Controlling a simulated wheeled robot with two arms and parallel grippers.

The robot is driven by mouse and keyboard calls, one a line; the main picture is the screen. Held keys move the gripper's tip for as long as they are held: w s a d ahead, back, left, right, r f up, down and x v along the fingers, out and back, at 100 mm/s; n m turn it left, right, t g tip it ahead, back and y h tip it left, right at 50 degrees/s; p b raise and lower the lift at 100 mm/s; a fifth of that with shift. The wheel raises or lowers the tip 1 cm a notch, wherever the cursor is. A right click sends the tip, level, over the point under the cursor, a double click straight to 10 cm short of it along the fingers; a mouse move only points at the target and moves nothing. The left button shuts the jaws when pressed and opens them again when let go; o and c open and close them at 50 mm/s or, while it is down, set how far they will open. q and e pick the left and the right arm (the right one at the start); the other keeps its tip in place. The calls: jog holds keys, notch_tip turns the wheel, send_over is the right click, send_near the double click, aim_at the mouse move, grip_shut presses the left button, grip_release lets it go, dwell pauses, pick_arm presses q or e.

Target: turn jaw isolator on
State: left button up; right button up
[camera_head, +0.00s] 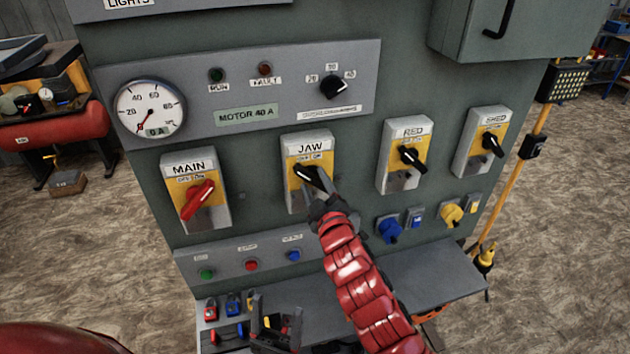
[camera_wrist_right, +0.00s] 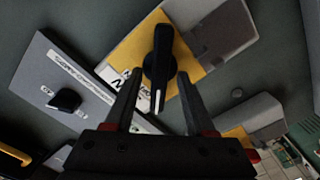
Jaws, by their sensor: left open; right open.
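The JAW isolator (camera_head: 296,147) is a grey and yellow box with a black rotary handle (camera_head: 305,174), on the green panel. The handle slants, its white-marked end toward the upper left, on the OFF side of the label. My right gripper (camera_head: 320,197) is at this handle, partly hiding it. In the right wrist view the open fingers (camera_wrist_right: 158,78) stand on either side of the black handle (camera_wrist_right: 160,50), with visible gaps. My left gripper (camera_head: 275,322) is low in the head view, open and empty, in front of the shelf.
The MAIN isolator (camera_head: 196,197) with a red handle is left of JAW; the RED (camera_head: 405,152) and SHED (camera_head: 482,142) isolators are to its right. Push buttons (camera_head: 251,265) lie below. A shelf (camera_head: 440,277) juts out under the panel and holds small padlocks (camera_head: 233,304).

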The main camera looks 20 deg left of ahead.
grip_shut()
dwell(0.3)
jog(key=shift+f, duration=0.1)
jog(key=shift+f+m+b, duration=0.15)
jog(key=shift+m+b, duration=0.35)
jog(key=shift+b, duration=0.5)
jog(key=m+b, duration=0.9)
jog(key=b, duration=0.4)
jog(key=shift+w+d+b, duration=0.1)
jog(key=shift+d+b, duration=0.05)
jog(key=shift+b, duration=0.25)
jog(key=shift+m+b, duration=0.7)
jog(key=shift+m, duration=0.4)
jog(key=shift+m+b, duration=0.35)
jog(key=shift+m, duration=0.45)
jog(key=shift+w+m, duration=0.1)
jog(key=shift+m, duration=1.9)
jog(key=shift+d+r, duration=0.1)
jog(key=shift+r, duration=0.1)
